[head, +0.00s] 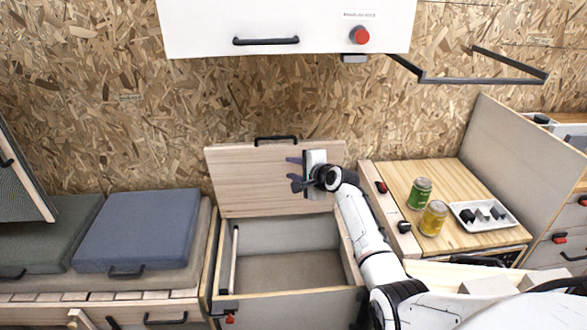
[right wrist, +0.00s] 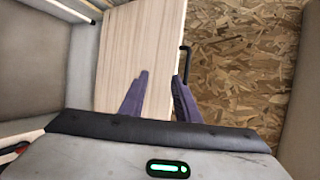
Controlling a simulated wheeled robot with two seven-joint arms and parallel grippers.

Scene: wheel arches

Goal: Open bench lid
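The bench lid (head: 250,180) is a light wooden panel standing raised at the back of the open bench box (head: 290,270), near the chipboard wall. A black handle (head: 276,139) is on its upper edge. The lid also shows in the right wrist view (right wrist: 135,40), with the handle (right wrist: 184,62) at its right edge. My right gripper (head: 292,173) is in front of the lid's right half, fingers apart. In the right wrist view its purple fingers (right wrist: 160,98) are spread with nothing clearly between them. Whether they touch the lid cannot be told. My left gripper is not in view.
A blue cushion (head: 138,228) lies on the bench to the left. A white overhead cabinet (head: 210,20) hangs above the lid.

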